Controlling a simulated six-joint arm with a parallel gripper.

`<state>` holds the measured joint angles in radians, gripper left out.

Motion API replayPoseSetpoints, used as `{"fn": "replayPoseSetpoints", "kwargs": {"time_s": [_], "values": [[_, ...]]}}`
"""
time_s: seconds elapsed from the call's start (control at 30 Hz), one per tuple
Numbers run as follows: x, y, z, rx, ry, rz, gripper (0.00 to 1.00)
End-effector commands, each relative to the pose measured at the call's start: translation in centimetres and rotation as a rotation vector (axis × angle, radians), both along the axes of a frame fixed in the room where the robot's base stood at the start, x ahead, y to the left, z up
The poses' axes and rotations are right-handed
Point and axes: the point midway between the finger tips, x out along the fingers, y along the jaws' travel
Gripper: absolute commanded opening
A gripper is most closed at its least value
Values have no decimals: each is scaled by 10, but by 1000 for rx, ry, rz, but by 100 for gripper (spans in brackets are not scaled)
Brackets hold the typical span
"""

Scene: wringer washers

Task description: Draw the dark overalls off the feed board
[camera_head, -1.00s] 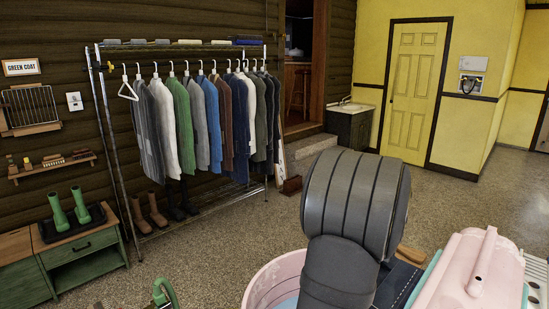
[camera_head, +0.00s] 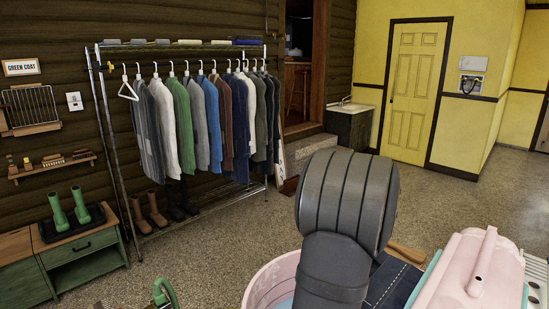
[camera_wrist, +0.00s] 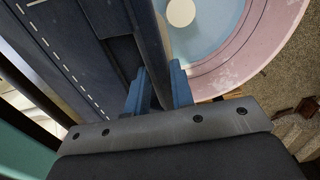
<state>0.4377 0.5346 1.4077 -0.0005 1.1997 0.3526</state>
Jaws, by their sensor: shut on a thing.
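The dark overalls (camera_head: 396,282), navy with a white dashed seam, lie beside the pink wringer housing (camera_head: 465,275) in the head view. In the wrist view the overalls (camera_wrist: 60,50) fill the upper left. My gripper (camera_wrist: 158,90) has its blue fingers shut on a dark strip of the overalls, at the side towards the tub. In the head view my arm hides the gripper. A tan wooden edge (camera_head: 408,252) shows just behind the overalls; I cannot tell if it is the feed board.
A pink tub (camera_head: 268,280) with pale blue inside stands left of the overalls, and its rim (camera_wrist: 260,50) is close to the gripper in the wrist view. A clothes rack (camera_head: 195,48) stands at the back left. The floor behind is open.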

Motion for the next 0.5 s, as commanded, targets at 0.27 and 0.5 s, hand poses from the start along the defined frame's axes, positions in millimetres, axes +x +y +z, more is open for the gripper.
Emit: {"fn": "replayPoseSetpoints", "kwargs": {"time_s": [0.27, 0.5], "values": [[1, 0, 12, -2, -4, 0, 0], [0, 0, 24, -1, -3, 0, 0]]}}
